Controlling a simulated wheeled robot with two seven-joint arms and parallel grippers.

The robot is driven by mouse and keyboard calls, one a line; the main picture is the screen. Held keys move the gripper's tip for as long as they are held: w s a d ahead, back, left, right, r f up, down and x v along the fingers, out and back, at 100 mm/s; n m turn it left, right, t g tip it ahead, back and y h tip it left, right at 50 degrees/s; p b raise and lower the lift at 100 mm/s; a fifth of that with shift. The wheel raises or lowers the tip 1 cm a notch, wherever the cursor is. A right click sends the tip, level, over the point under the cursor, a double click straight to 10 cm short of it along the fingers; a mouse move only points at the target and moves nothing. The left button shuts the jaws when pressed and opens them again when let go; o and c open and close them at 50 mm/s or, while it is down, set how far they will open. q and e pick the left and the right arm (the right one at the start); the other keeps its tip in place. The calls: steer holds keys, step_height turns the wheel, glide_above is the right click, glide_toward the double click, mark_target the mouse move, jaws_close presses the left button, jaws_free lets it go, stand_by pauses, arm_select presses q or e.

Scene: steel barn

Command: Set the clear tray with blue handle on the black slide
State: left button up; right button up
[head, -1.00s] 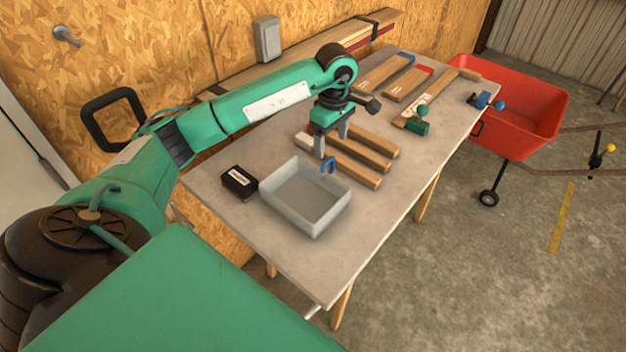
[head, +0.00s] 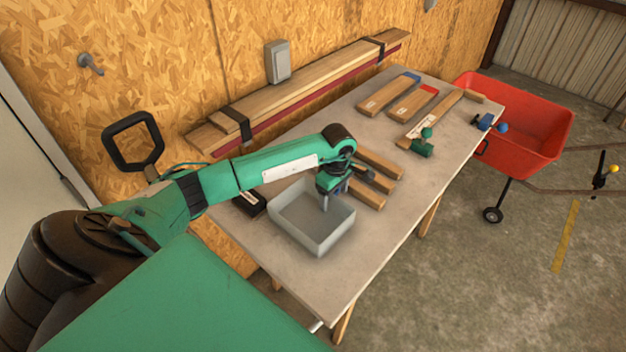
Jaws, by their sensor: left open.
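The clear tray with the blue handle is a pale, see-through open bin (head: 300,237) on the near part of the table. My left gripper (head: 325,203) points down at the tray's far right rim, open. The blue handle, on that rim, is hidden behind the gripper now. I cannot tell whether the fingers touch the handle or the rim. A small black box with a white label (head: 250,203) lies left of the tray, partly covered by my left arm. I cannot make out a black slide for certain. My right gripper is not in view.
Several wooden pieces (head: 380,163) lie just beyond the tray. Boards with blue and red ends (head: 410,104) and a green clamp (head: 423,147) lie farther back. A red cart (head: 530,125) stands past the table's far end. The table's near end (head: 330,285) is bare.

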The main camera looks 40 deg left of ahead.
arm_select(q)
steer(key=c, duration=1.2)
steer(key=shift+o, duration=0.2)
